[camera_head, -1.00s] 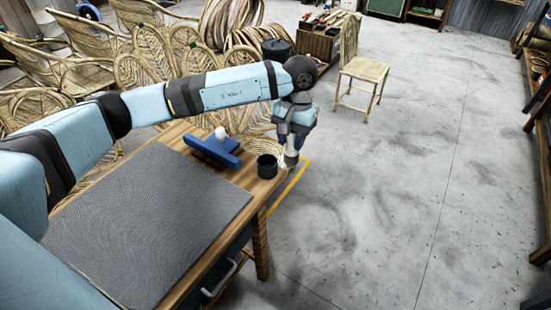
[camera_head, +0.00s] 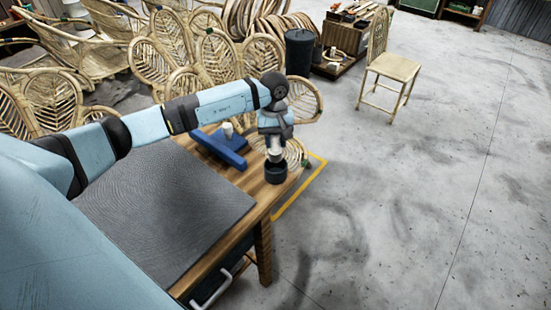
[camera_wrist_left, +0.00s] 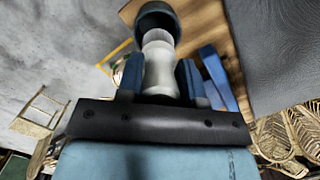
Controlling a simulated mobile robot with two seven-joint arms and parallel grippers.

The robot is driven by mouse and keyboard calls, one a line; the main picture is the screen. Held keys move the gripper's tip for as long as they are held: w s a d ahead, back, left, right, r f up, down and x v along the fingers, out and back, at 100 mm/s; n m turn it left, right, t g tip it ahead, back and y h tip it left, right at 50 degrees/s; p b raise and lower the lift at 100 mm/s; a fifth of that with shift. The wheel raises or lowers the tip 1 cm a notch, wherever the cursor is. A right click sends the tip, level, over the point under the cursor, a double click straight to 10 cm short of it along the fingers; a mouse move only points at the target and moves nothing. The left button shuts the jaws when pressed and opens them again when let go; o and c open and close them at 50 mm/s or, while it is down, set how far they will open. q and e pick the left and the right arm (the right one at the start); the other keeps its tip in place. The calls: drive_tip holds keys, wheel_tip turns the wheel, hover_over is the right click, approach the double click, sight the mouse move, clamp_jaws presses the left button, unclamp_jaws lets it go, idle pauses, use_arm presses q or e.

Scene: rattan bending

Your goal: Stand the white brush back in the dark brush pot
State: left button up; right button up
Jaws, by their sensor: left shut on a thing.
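My left gripper (camera_head: 274,141) is shut on the white brush (camera_head: 276,155) and points down over the dark brush pot (camera_head: 276,174). In the left wrist view the brush (camera_wrist_left: 160,72) sits between the two fingers (camera_wrist_left: 159,82), and its far end overlaps the mouth of the pot (camera_wrist_left: 150,14). I cannot tell whether that end is inside the rim or just above it. The pot stands upright near the right corner of the wooden table (camera_head: 262,198). My right gripper is not in view.
A blue stand (camera_head: 217,146) with a white knob (camera_head: 228,130) is on the table left of the pot. A dark grey mat (camera_head: 165,215) covers much of the tabletop. Rattan chairs (camera_head: 150,65) crowd behind the table. The concrete floor (camera_head: 420,190) to the right is mostly clear.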

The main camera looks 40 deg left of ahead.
sight(275, 159)
use_arm(q)
wheel_tip(275, 159, down, 4)
drive_tip(key=shift+r, duration=0.2)
wheel_tip(275, 159, down, 4)
drive_tip(key=shift+f, duration=0.15)
drive_tip(key=shift+f, duration=0.25)
drive_tip(key=o, duration=1)
drive_tip(key=shift+r, duration=0.1)
